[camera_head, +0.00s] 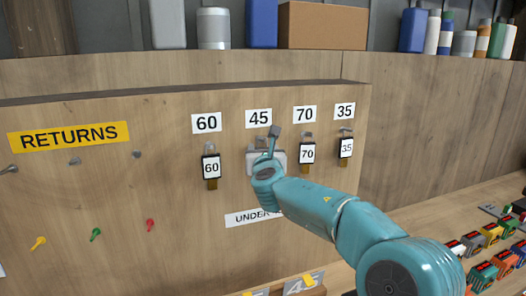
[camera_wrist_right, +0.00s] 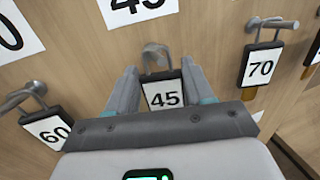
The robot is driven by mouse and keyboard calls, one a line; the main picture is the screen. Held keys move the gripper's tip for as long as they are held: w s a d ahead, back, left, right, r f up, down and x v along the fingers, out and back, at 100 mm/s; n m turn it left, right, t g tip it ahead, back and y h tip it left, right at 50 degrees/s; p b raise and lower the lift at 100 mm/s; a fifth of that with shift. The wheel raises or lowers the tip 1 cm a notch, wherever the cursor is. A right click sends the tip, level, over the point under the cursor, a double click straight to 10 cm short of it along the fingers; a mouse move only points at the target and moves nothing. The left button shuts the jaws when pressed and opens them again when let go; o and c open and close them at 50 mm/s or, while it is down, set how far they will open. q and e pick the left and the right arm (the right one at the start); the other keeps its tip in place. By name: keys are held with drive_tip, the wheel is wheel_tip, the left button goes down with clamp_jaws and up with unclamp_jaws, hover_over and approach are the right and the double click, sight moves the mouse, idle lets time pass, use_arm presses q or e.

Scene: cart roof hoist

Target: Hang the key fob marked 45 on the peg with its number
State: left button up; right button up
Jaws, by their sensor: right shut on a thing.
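The fob marked 45 (camera_wrist_right: 165,94) is between the fingers of my right gripper (camera_wrist_right: 162,88), which is shut on it. In the head view my right gripper (camera_head: 267,158) is at the board below the 45 label (camera_head: 259,118) and hides the fob. In the wrist view a metal peg (camera_wrist_right: 153,48) is right at the fob's top, under the 45 label (camera_wrist_right: 138,6). I cannot tell whether the fob's loop is around the peg. My left gripper is not in view.
Fobs marked 60 (camera_head: 211,168), 70 (camera_head: 307,154) and 35 (camera_head: 346,148) hang close by on neighbouring pegs. A RETURNS label (camera_head: 69,136) is at the left, with bare pegs and coloured keys below it. Small boxed items (camera_head: 490,232) lie at the lower right.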

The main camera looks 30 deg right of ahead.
drive_tip(key=shift+s+r, duration=0.1)
drive_tip(key=shift+s, duration=0.05)
drive_tip(key=o, duration=1.3)
drive_tip(key=shift+c, duration=0.2)
drive_tip(key=b+v, duration=0.6)
drive_tip(key=v, duration=1)
drive_tip(key=shift+a, duration=0.15)
